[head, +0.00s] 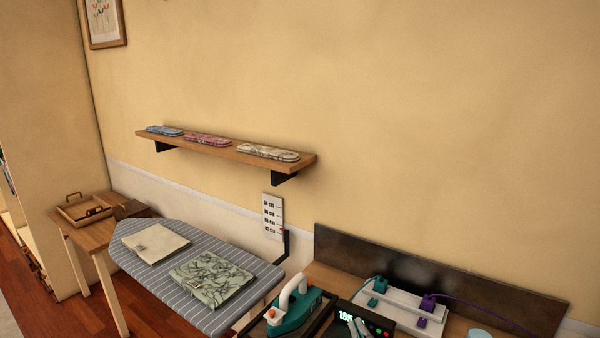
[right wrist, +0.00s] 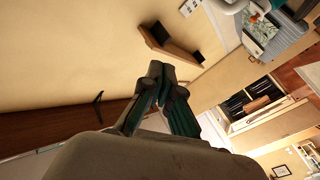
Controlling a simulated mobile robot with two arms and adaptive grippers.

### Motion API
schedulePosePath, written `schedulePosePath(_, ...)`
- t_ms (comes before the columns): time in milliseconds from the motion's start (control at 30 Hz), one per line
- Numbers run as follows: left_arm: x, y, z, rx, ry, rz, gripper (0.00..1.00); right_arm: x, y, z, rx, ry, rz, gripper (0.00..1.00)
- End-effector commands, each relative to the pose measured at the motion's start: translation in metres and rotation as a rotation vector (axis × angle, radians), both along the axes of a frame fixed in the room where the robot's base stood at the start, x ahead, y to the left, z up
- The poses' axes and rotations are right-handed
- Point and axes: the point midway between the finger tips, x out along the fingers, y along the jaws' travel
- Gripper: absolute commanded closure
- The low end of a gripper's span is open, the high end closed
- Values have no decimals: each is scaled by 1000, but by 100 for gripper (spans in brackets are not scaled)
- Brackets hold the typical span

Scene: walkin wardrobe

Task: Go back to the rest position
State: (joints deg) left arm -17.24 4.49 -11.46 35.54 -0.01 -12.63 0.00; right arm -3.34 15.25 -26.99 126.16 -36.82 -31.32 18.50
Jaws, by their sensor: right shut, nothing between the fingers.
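My left gripper is in neither view.
A striped ironing board (head: 190,293) holds a cream folded cloth (head: 155,243) and a leaf-patterned one (head: 212,278). A wall shelf (head: 222,150) holds several flat cases. The wall above is clear.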

Motion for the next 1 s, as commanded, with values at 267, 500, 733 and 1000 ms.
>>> schedulePosePath(267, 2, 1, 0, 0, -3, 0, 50, -97, -84, -144, 116, 725, -286, 100)
schedulePosePath(500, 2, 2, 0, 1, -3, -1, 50, -183, -98, -194, 132, 1100, -324, 100)
schedulePosePath(733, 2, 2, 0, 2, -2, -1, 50, -251, -100, -217, 133, 1364, -306, 100)
schedulePosePath(1000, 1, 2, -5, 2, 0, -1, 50, -233, -97, -295, 124, 1382, -310, 100)
